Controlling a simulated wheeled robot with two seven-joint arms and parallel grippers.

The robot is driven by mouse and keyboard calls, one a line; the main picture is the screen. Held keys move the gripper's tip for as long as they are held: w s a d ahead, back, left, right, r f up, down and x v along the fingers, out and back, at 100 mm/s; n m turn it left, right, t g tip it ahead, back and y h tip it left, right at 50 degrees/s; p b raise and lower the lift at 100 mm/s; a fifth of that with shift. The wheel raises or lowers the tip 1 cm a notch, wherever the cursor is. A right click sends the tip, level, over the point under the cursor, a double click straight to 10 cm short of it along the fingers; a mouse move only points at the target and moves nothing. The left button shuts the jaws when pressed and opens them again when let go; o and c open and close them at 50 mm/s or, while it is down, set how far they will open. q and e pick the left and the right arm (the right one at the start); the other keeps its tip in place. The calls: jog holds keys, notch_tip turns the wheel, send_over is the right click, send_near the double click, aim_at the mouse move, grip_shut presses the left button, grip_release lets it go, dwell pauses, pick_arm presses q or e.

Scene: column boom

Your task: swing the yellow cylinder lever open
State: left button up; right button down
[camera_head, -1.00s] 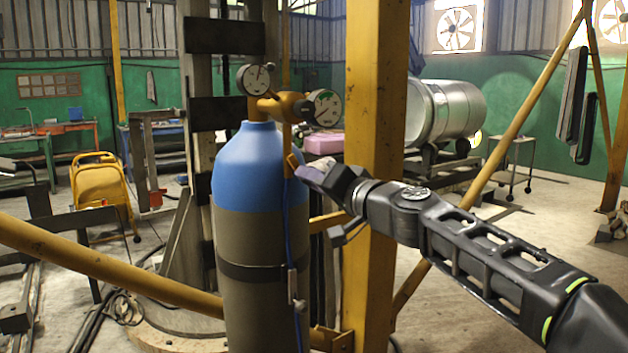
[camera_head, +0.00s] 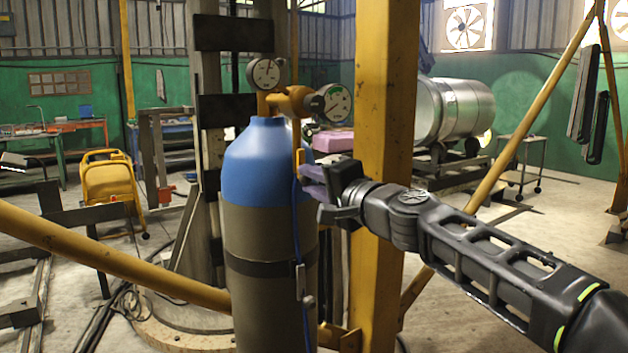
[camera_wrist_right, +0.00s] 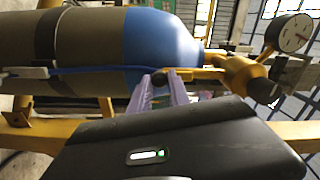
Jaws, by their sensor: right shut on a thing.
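The gas cylinder (camera_head: 268,170) stands upright, grey with a blue top, and lies sideways in the right wrist view (camera_wrist_right: 165,45). Its small yellow lever (camera_head: 299,160) hangs below the brass valve (camera_head: 289,102) on the right side; it also shows in the right wrist view (camera_wrist_right: 200,75). My right gripper (camera_head: 312,178), with purple fingers, is at the lever's side. In the right wrist view its fingers (camera_wrist_right: 163,88) are on either side of the lever's dark end, shut on it. The exact contact is partly hidden. My left gripper is not in view.
Two round gauges (camera_head: 265,73) sit on the valve. A yellow post (camera_head: 382,110) stands close behind my right wrist. A yellow rail (camera_head: 115,258) crosses low at the left. A thin blue hose (camera_head: 296,225) runs down the cylinder.

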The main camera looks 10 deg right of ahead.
dwell(0.3)
jog(key=c, duration=1.2)
grip_release()
jog(key=b+v, duration=0.1)
jog(key=v, duration=0.7)
jog(key=shift+w, duration=0.1)
